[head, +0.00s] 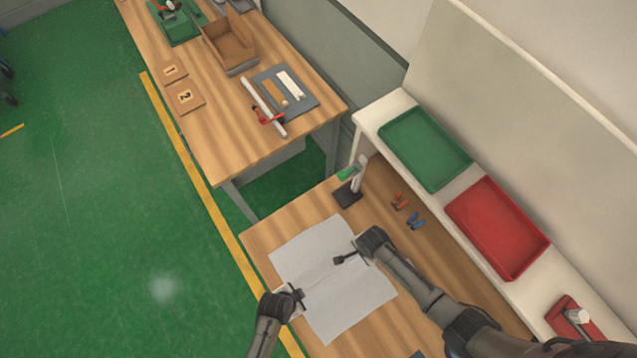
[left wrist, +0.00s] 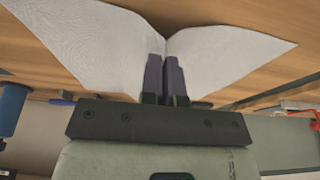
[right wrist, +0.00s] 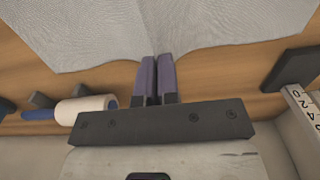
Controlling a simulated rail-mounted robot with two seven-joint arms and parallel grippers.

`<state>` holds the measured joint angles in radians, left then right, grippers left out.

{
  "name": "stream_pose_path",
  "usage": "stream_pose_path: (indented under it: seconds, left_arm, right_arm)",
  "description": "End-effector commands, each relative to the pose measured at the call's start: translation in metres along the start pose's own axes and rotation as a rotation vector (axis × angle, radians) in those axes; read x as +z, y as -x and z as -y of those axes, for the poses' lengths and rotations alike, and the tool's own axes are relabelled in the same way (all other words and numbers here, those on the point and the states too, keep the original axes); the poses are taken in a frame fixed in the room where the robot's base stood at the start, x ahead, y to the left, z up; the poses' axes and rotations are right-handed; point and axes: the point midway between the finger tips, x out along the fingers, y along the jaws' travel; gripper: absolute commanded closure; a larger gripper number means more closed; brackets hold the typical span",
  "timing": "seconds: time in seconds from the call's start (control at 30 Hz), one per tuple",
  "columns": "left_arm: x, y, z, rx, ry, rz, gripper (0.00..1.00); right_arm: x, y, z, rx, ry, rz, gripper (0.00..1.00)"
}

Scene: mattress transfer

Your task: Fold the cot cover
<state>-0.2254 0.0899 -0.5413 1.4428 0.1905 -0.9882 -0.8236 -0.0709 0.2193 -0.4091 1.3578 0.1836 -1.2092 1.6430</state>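The cot cover, a pale grey-white cloth (head: 346,302), lies spread on the near wooden table, with a crease running across its middle between my two grippers. My left gripper (head: 299,297) is at the middle of the cover's left edge. In the left wrist view its fingers (left wrist: 165,80) are closed on the cloth (left wrist: 95,45), which draws together at the tips. My right gripper (head: 341,260) is at the opposite side, near the crease's other end. In the right wrist view its fingers (right wrist: 156,80) are nearly together on the cloth edge (right wrist: 75,35). The pinched cloth is mostly hidden.
A dark stand with a green top (head: 348,188) stands behind the cover. Orange (head: 399,201) and blue (head: 416,220) small items lie to its right. A shelf holds a green tray (head: 425,147) and a red tray (head: 497,226). A second wooden table (head: 215,130) stands farther back.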

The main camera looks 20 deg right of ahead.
Motion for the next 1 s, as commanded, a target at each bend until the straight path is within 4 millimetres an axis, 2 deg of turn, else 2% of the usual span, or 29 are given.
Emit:
stream_pose_path:
  seconds: [0.33, 0.47, 0.77, 0.93, 1.0]
  left_arm:
    - [-0.001, 0.001, 0.0, 0.0, 0.0, 0.001, 1.0]
    - [-0.005, 0.007, 0.003, 0.0, 0.0, 0.018, 1.0]
    - [-0.026, 0.039, 0.024, -0.003, -0.003, 0.184, 1.0]
    - [-0.039, 0.062, 0.038, -0.004, -0.001, 0.303, 1.0]
    - [-0.041, 0.078, 0.036, -0.004, 0.0, 0.3, 1.0]
  right_arm:
    - [0.0, 0.001, 0.0, 0.0, 0.0, 0.0, 1.0]
    - [0.001, 0.008, -0.003, 0.0, 0.0, 0.001, 1.0]
    - [0.007, 0.046, -0.023, -0.002, 0.0, 0.002, 1.0]
    - [0.01, 0.074, -0.037, -0.002, -0.001, 0.001, 1.0]
    - [0.01, 0.091, -0.035, -0.005, -0.001, 0.001, 1.0]
